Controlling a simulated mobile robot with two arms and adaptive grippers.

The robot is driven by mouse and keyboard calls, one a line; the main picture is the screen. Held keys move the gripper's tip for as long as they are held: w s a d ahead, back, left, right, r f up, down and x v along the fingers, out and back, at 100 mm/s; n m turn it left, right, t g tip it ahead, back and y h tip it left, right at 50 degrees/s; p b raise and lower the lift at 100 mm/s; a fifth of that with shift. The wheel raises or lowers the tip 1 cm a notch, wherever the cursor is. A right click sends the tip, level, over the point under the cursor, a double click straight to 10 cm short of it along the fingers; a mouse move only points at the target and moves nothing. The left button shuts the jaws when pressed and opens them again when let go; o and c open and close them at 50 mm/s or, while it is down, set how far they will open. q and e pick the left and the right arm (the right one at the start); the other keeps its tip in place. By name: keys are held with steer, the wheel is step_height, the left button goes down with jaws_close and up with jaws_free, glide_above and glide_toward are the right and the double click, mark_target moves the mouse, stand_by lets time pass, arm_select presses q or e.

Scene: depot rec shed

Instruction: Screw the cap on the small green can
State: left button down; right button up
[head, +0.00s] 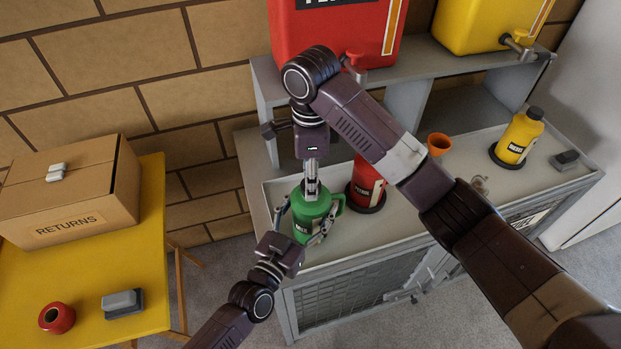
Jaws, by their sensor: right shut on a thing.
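The small green can (305,231) stands upright at the left end of the grey bench's tray top (405,198), with its handle on the right. My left gripper (309,212) reaches in from the lower left, with one finger at each side of the can's body, and looks closed on it. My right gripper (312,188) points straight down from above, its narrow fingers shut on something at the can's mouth. That is probably the cap, but the fingers hide it, so its seating and tilt cannot be told.
A red petrol can (366,186) stands close to the right of the green can. Beyond are an orange cup (438,144), a yellow diesel bottle (517,135) and a dark block (565,160). Large red (335,32) and yellow (480,25) tanks stand behind. A yellow table (75,300) holds a box (68,190).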

steer(key=m, duration=0.6)
steer(key=o, duration=0.7)
steer(key=shift+o, duration=0.2)
steer(key=shift+c, duration=0.4)
